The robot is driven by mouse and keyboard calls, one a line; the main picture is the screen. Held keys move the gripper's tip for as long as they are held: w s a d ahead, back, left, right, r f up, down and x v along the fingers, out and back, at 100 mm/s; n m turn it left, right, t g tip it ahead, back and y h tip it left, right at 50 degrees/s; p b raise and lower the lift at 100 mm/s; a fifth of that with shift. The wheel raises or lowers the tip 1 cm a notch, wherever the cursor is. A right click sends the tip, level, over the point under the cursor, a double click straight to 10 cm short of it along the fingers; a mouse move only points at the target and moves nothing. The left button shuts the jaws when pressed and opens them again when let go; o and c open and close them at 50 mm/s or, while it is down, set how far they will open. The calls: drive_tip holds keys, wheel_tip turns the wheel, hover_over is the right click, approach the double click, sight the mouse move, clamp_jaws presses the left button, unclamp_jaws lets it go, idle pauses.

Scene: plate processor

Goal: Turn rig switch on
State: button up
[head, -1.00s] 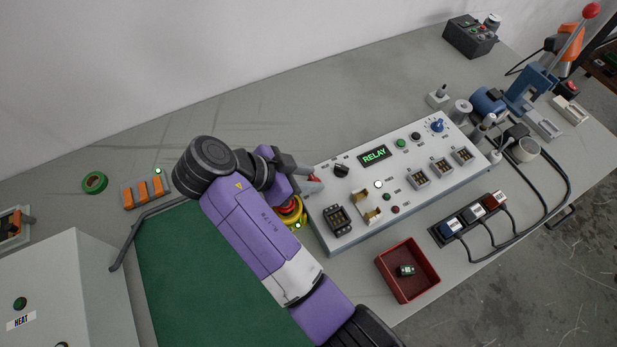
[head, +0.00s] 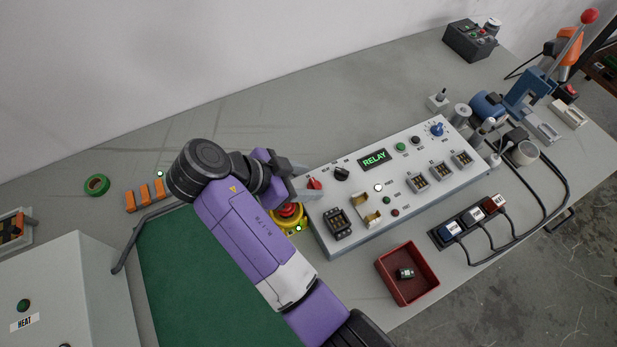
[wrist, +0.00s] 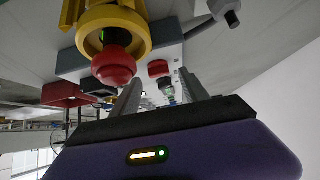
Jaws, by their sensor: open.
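The panel box (head: 330,228) is a light grey sloped console with a green lit "RELAY" display (head: 374,159). A red knob (head: 314,183) sits at its upper left end; I take it as the rig switch, though its label cannot be read. It also shows in the wrist view (wrist: 158,68), just beyond my fingers. My gripper (head: 303,184) is open, left of the red knob and close to it; contact cannot be made out. In the wrist view my two fingers (wrist: 160,92) stand apart with nothing held between them. The knob's setting is unclear.
A red emergency button on a yellow ring (head: 289,215) stands just below my gripper, close to it in the wrist view (wrist: 113,66). A black knob (head: 342,174) is right of the red one. A red tray (head: 408,300) lies in front.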

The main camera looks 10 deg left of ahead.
drive_tip(key=p+v, duration=0.2)
drive_tip(key=v, duration=0.4)
drive_tip(key=shift+a+r+p, duration=0.1)
drive_tip(key=shift+r+p, duration=0.1)
drive_tip(key=shift+p, duration=0.2)
